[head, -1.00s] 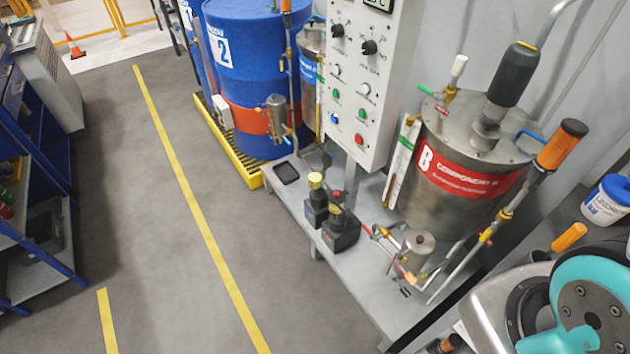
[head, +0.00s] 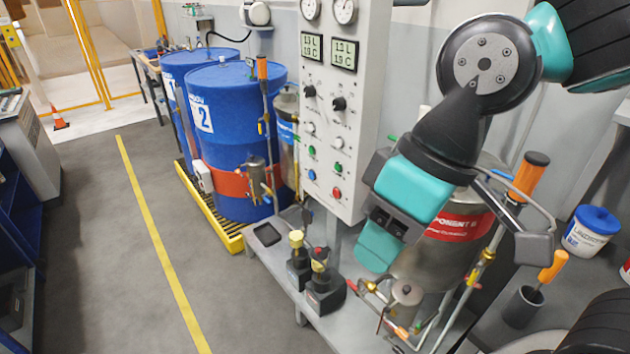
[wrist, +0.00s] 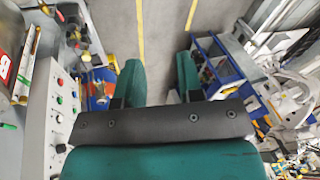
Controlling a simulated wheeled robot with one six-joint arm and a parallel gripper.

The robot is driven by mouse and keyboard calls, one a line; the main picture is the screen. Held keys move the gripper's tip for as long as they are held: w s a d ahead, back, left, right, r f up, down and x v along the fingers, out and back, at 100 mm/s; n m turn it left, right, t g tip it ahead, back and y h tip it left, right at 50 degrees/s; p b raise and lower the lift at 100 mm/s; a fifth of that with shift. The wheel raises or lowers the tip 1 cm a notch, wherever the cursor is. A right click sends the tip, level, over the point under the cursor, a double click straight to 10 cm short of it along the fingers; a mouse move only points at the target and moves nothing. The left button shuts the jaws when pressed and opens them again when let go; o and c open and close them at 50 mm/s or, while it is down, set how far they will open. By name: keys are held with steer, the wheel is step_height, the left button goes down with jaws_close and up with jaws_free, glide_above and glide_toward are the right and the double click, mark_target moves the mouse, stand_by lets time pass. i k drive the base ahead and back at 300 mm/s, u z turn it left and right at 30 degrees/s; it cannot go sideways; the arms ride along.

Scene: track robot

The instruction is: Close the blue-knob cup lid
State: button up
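A small steel cup (head: 257,172) hangs on piping in front of the blue drum; a small blue part shows by it, but I cannot tell whether it is a lid knob. Another small steel cup (head: 405,292) is at the front of the bench, near the steel tank. Whether either lid is open or shut is too small to tell. My gripper (wrist: 158,78) is open and empty in the wrist view, with floor showing between its fingers. In the head view it is above the bench, in front of the tank, apart from both cups.
The control panel (head: 330,130) stands left of my gripper. Blue drums (head: 230,100) stand on a yellow-edged pallet (head: 222,228). Black devices (head: 322,290) sit on the bench (head: 275,262). The steel tank (head: 440,255) is partly hidden by my arm. The floor (head: 110,250) at left is clear.

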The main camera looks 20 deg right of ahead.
mark_target(306, 215)
steer(key=k, duration=0.4)
steer(key=u, duration=1.1)
steer(key=i, duration=2.45)
steer(key=z, duration=2.7)
